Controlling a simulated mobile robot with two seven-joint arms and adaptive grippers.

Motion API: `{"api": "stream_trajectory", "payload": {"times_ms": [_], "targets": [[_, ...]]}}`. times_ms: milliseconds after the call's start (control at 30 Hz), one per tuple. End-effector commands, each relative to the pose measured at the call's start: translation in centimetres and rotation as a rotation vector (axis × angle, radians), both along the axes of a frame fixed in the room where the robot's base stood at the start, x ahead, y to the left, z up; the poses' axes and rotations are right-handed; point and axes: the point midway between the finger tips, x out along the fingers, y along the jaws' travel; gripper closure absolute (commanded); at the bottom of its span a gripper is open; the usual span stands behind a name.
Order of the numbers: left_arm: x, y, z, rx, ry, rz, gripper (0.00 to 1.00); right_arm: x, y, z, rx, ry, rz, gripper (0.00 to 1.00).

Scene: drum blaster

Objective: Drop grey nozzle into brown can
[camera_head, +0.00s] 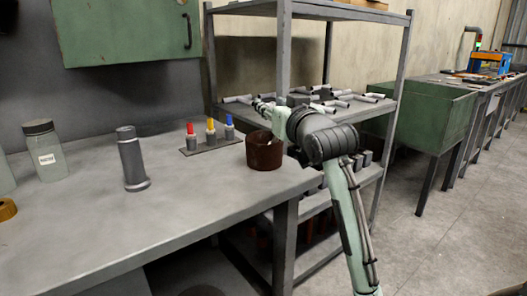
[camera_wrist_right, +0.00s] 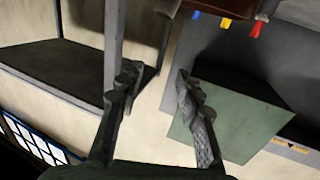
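The brown can (camera_head: 264,153) stands upright on the workbench near its right end. It also shows at the top edge of the right wrist view (camera_wrist_right: 228,6), partly cut off. A small pale piece shows at its rim; I cannot tell whether it is a nozzle. Several grey nozzles (camera_head: 345,97) lie on the middle shelf of the rack behind my right arm. My right gripper (camera_head: 264,107) is above and behind the can, partly hidden by its wrist. In the right wrist view its fingers (camera_wrist_right: 157,78) are apart with nothing between them. My left gripper is out of view.
A holder (camera_head: 212,146) with red, yellow and blue tipped pieces stands left of the can. A grey cylinder (camera_head: 131,160) and a lidded jar (camera_head: 45,150) stand farther left. The rack's upright post (camera_head: 284,45) is close to my right gripper. The bench front is clear.

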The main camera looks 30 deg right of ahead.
Motion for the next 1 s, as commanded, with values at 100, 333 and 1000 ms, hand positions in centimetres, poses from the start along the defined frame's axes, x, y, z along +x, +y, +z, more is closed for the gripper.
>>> {"api": "stream_trajectory", "payload": {"times_ms": [100, 333, 1000], "targets": [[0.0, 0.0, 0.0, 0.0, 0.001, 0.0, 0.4, 0.0, 0.0, 0.0, 0.0, 0.0, 0.0, 0.65], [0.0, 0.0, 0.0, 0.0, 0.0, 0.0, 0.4, 0.0, 0.0, 1.6, -0.001, -0.005, 0.0, 0.65], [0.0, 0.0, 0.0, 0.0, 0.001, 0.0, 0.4, 0.0, 0.0, 10.0, 0.0, 0.001, 0.0, 0.65]]}}
